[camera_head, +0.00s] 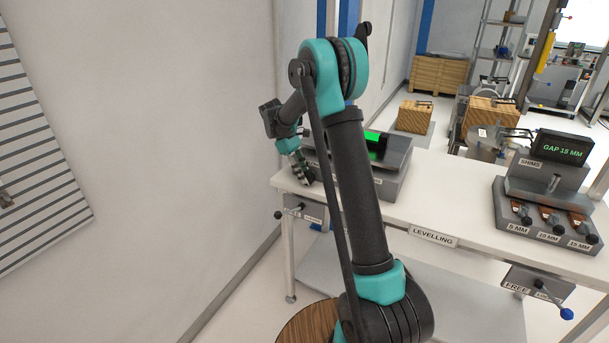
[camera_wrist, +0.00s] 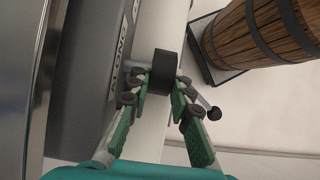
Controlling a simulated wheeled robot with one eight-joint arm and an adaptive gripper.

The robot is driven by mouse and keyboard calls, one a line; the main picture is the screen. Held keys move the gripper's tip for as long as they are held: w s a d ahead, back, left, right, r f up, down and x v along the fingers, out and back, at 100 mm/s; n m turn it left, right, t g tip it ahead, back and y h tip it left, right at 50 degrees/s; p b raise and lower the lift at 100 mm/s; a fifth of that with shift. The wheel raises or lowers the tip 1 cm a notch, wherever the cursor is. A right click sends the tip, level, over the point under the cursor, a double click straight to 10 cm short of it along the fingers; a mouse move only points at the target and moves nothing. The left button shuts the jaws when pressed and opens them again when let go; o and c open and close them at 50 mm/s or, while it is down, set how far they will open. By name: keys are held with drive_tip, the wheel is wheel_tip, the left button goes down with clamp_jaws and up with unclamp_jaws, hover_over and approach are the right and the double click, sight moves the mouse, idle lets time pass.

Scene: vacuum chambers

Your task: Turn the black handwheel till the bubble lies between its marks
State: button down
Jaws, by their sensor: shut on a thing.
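The black handwheel (camera_wrist: 163,72) shows in the wrist view at the side of a grey unit (camera_wrist: 92,75), whose label seems to read "ALONG". My gripper (camera_wrist: 161,92) has its green fingers on either side of the handwheel and is shut on it. In the head view my gripper (camera_head: 302,168) is at the left end of the levelling unit (camera_head: 390,182). That unit carries a bright green display (camera_head: 373,137), partly hidden behind my arm. The bubble and its marks cannot be made out in either view.
The white bench (camera_head: 450,205) carries a shim rack (camera_head: 545,215) and a "GAP 15 MM" display (camera_head: 563,149) at the right. A black-knobbed lever (camera_wrist: 208,106) is close to my fingers. A wooden barrel (camera_wrist: 262,35) stands beyond. A wall is at the left.

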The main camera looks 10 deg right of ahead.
idle(0.3)
drive_tip(key=c, duration=1.6)
unclamp_jaws()
drive_tip(key=shift+c, duration=0.2)
drive_tip(key=v, duration=1.2)
